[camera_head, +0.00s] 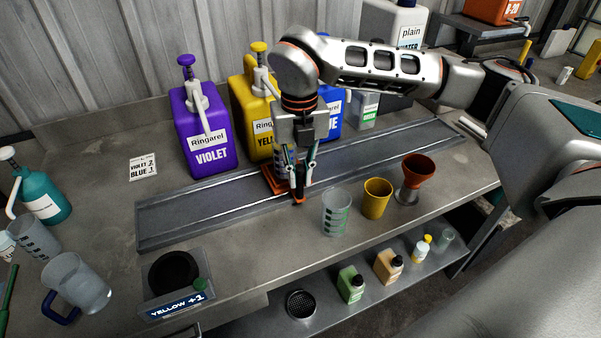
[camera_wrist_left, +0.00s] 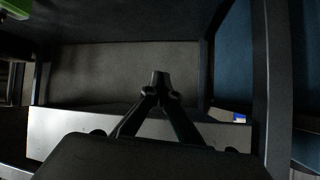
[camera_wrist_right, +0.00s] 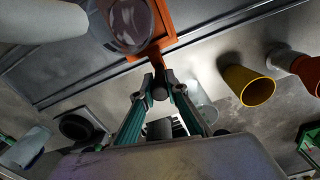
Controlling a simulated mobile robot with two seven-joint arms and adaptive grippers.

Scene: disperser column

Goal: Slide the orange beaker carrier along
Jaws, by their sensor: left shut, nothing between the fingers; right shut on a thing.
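The orange beaker carrier (camera_head: 270,184) sits on the grey rail track (camera_head: 190,207), in front of the yellow dispenser. In the right wrist view its orange frame (camera_wrist_right: 166,18) holds a clear round beaker (camera_wrist_right: 130,22). My right gripper (camera_head: 299,192) hides part of the carrier in the head view. In the right wrist view, my right gripper (camera_wrist_right: 160,86) is shut on the carrier's handle. My left gripper (camera_wrist_left: 161,80) is shut and empty, seen only in its own wrist view, near dark frame bars.
Violet (camera_head: 203,135) and yellow (camera_head: 247,112) dispensers stand behind the track, with blue and green ones further right. A clear beaker (camera_head: 336,215), a yellow cup (camera_head: 377,200) and a red-brown funnel cup (camera_head: 416,175) stand in front. The track's left stretch is clear.

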